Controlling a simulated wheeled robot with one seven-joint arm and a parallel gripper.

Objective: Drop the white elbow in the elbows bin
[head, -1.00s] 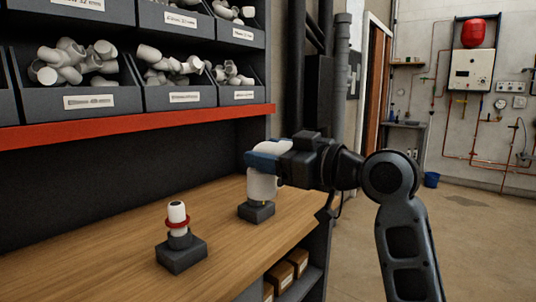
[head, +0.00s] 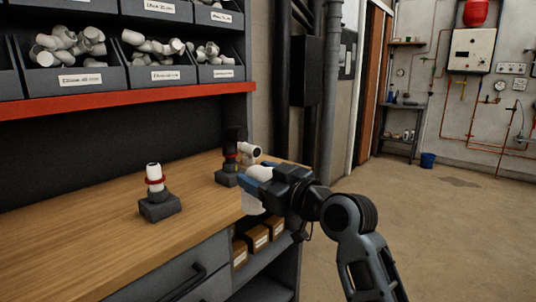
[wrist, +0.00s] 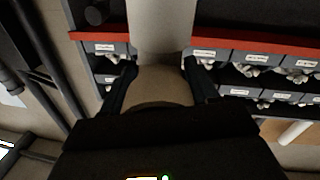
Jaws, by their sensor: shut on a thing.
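My gripper (head: 256,188) is shut on a white elbow (head: 252,205) and holds it off the right side of the workbench, near the bench's front corner. In the wrist view the white elbow (wrist: 160,88) fills the space between the two fingers (wrist: 158,85). Grey bins of white fittings stand on the shelf above the bench: a left one (head: 80,80), a middle one (head: 160,75) and a right one (head: 216,73). Their labels are too blurred to read surely, so I cannot tell which is the elbows bin.
A white fitting with a red ring (head: 154,178) stands upright on a dark block. A dark stand with a red ring (head: 228,165) is behind my gripper. A red shelf edge (head: 120,100) runs below the bins. The wooden bench top (head: 90,235) is mostly clear.

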